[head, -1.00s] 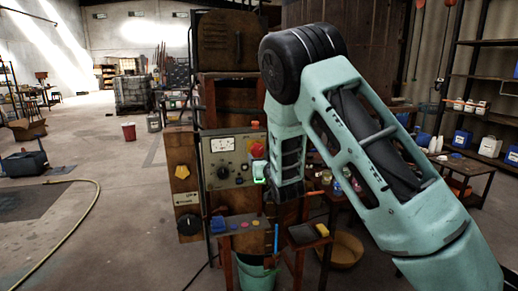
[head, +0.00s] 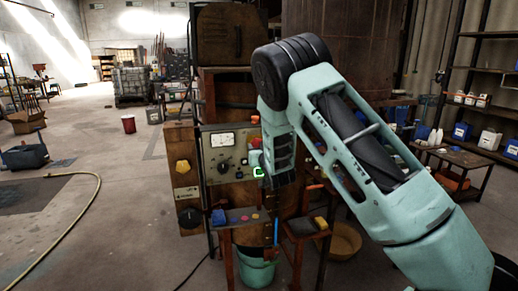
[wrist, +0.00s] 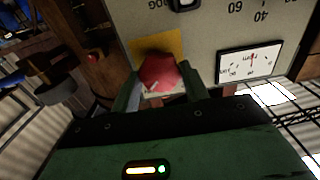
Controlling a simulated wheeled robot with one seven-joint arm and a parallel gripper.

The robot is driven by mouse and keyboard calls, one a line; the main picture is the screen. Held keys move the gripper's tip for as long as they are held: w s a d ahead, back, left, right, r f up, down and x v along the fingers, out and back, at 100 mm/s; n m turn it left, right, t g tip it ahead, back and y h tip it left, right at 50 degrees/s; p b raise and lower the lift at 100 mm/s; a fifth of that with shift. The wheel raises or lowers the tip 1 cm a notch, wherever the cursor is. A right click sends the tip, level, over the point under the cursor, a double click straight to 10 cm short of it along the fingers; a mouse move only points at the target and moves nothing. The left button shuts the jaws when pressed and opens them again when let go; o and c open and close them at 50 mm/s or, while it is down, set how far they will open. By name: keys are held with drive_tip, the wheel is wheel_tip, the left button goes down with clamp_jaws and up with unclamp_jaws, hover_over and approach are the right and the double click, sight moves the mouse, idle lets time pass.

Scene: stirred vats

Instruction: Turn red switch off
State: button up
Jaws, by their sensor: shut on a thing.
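The red switch (wrist: 160,73) is a rounded red knob on a yellow plate, seen in the wrist view between the two fingers of my gripper (wrist: 163,90). The fingers are shut on its sides. The yellow plate (wrist: 146,48) is on a grey control panel (wrist: 210,35). In the head view, the panel (head: 215,170) stands upright in the middle, and my gripper (head: 256,152) is at its right side, mostly hiding the switch. My arm covers what is to the right of the panel.
A white dial meter (head: 222,140) and a black knob (head: 225,166) are on the panel.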

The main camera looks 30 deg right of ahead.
drive_tip(key=shift+f+n+b, duration=0.1)
drive_tip(key=shift+n+b, duration=0.2)
drive_tip(key=shift+b, duration=0.15)
drive_tip(key=shift+n+b, duration=6.1)
drive_tip(key=shift+n, duration=2.5)
drive_tip(key=o, duration=1)
drive_tip(key=shift+s, duration=0.1)
drive_tip(key=b+v, duration=0.1)
drive_tip(key=v, duration=1.6)
